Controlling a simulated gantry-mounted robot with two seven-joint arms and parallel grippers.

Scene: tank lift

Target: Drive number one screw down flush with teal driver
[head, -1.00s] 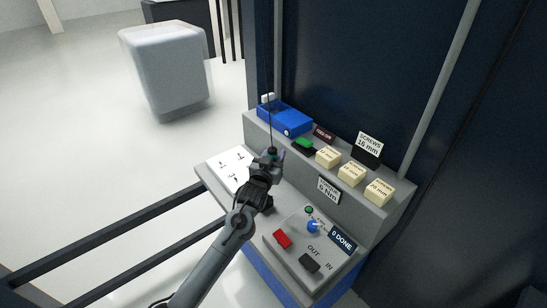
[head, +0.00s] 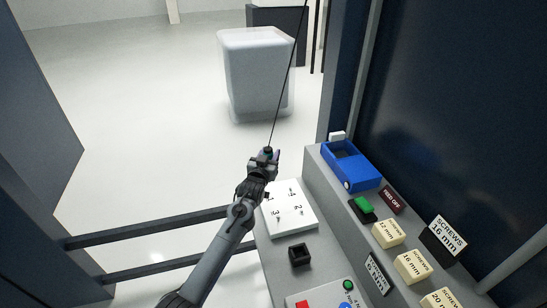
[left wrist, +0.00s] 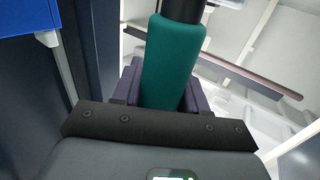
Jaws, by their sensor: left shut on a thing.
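The teal driver (left wrist: 172,62) fills the middle of the left wrist view, upright between the purple fingers of my left gripper. In the head view my left gripper (head: 266,160) is shut on the driver, and a thin dark cord runs up from it. The gripper appears at the upper left edge of the white plate (head: 304,226). The plate bears printed numbers and several small dark screws (head: 293,190). I cannot tell which screws stand proud. The driver's tip is hidden behind the gripper and arm. My right gripper is not in view.
A black square holder (head: 300,254) stands in front of the plate. Dark rails (head: 150,228) lie at left. A pale rounded block (head: 257,75) stands on the floor behind.

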